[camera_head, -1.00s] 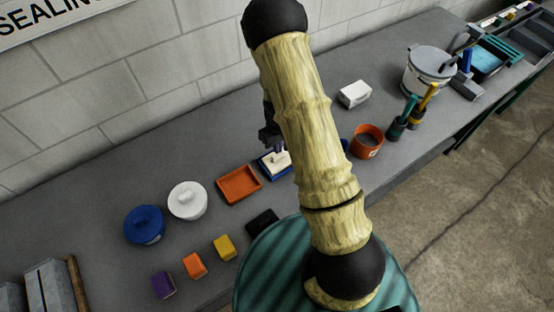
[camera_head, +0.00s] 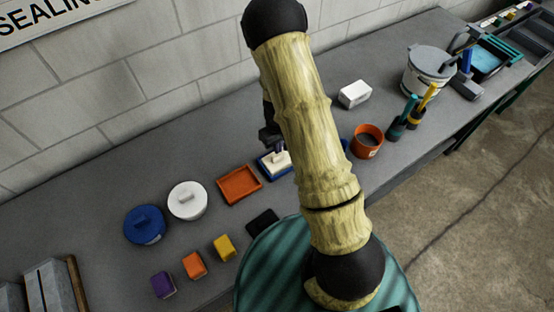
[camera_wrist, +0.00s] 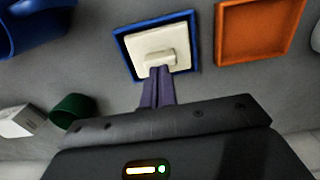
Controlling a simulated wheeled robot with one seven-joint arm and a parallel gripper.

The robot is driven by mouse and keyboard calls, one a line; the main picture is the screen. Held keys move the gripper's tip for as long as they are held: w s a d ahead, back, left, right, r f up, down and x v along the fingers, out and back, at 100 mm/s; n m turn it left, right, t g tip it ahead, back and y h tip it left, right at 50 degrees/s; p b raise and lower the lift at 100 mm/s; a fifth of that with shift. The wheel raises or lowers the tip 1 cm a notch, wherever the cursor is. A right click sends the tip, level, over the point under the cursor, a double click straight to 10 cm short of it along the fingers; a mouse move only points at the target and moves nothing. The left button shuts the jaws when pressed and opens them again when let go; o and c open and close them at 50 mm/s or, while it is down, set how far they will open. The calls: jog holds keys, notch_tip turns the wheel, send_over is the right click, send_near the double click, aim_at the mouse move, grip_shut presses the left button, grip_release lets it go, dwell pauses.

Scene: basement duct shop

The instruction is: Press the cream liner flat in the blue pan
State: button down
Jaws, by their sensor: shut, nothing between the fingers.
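The blue pan (camera_wrist: 122,42) lies on the bench in the wrist view, with the cream liner (camera_wrist: 170,39) inside its rim. The liner is a square plate with a small raised block on top. In the head view the blue pan (camera_head: 263,168) and cream liner (camera_head: 276,164) sit beside the orange tray, partly hidden by my arm. My gripper (camera_wrist: 158,70) is shut and empty, its fingertips at the near edge of the raised block. I cannot tell whether they touch it. Whether the liner lies fully flat is unclear.
An orange tray (camera_head: 256,178) stands left of the pan. White (camera_head: 187,201) and blue (camera_head: 144,225) lidded pots are further left. An orange pot (camera_head: 367,141) and a white box (camera_head: 355,94) stand to the right. Small coloured blocks line the front edge.

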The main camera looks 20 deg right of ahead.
jog(key=shift+f+b, duration=0.65)
jog(key=shift+f, duration=0.15)
dwell(0.7)
jog(key=shift+s+f, duration=0.15)
dwell(1.4)
notch_tip(320, 180, up, 8)
jog(key=p, duration=0.5)
jog(key=shift+p, duration=0.3)
jog(key=shift+r, duration=0.2)
dwell(0.6)
